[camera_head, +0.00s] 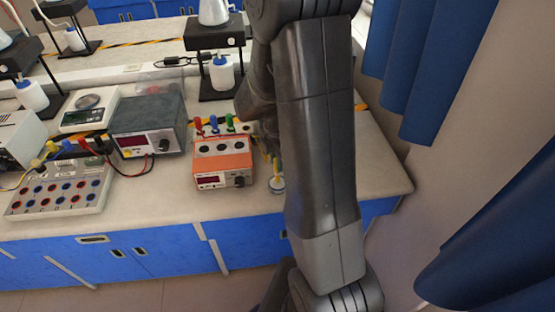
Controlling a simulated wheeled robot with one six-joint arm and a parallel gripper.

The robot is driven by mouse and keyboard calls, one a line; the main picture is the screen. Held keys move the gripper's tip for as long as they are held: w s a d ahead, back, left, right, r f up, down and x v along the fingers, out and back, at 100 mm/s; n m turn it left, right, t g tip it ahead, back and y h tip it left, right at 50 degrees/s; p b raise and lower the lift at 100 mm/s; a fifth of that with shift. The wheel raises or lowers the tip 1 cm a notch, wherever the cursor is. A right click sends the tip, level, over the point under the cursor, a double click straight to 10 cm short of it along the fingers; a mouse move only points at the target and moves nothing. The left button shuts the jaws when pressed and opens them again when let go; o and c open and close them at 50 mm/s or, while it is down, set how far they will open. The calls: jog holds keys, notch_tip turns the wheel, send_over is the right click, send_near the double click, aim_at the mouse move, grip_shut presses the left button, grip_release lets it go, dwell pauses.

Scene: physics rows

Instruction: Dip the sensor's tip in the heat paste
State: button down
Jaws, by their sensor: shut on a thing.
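My arm crosses the middle of the view, and my gripper (272,146) shows only in part at its left edge, beside the orange meter. It is shut on a slim yellow and green piece (277,168), which looks like the sensor. The piece points down at a small, round, pale dish (277,187) near the bench's front edge, which looks like the heat paste. Its lower end overlaps the dish in the picture; I cannot tell whether the tip touches the paste. My arm hides the right side of this spot.
The orange meter (222,163) with red, blue and green plugs stands close left of the dish. Further left are a grey power supply (148,127), a socket board (60,191) and a scale (90,110). Stands with bottles are behind. The bench (385,175) is clear at right.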

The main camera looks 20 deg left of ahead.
jog(key=shift+f+b, duration=0.5)
jog(key=shift+f, duration=0.1)
dwell(1.6)
jog(key=shift+r+p, duration=2.6)
jog(key=shift+r, duration=1)
jog(key=shift+f, duration=0.1)
